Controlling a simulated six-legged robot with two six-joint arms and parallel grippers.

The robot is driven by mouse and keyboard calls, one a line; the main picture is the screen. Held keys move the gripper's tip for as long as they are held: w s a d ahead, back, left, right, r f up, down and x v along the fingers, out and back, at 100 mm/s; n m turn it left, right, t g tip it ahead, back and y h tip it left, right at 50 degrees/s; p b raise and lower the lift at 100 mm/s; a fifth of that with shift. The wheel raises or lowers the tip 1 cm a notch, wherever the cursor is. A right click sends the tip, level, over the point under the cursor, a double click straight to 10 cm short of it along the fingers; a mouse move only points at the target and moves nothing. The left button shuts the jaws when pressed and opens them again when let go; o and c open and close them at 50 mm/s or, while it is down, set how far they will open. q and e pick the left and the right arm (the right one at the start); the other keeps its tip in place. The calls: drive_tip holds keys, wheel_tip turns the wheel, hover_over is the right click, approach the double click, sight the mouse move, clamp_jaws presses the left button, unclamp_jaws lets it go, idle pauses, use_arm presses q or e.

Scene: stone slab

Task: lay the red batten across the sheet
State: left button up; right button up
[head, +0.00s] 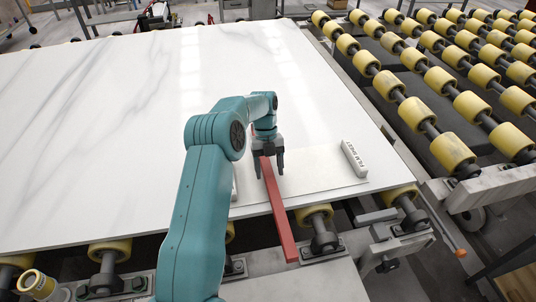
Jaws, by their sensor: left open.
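The red batten (281,218) runs lengthwise toward me. Its far part lies over the pale sheet (313,172), and its near end sticks out past the front edge of the white stone slab (100,130). My left gripper (269,172) points down at the batten's far end with its fingers open, one on each side of it. The gripper hides the very tip of the batten. A white block marked FILM SHEET (354,158) lies at the sheet's right side. A second pale block (234,184) is mostly hidden behind my left arm. My right gripper is not in view.
Rows of yellow rollers (452,151) on a conveyor stand to the right of the slab. More rollers and metal brackets (319,243) sit along the slab's front edge. The slab's left and far areas are clear.

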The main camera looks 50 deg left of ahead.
use_arm(q)
drive_tip(key=p+v, duration=0.2)
drive_tip(key=v, duration=0.8)
drive_tip(key=shift+a+r, duration=0.1)
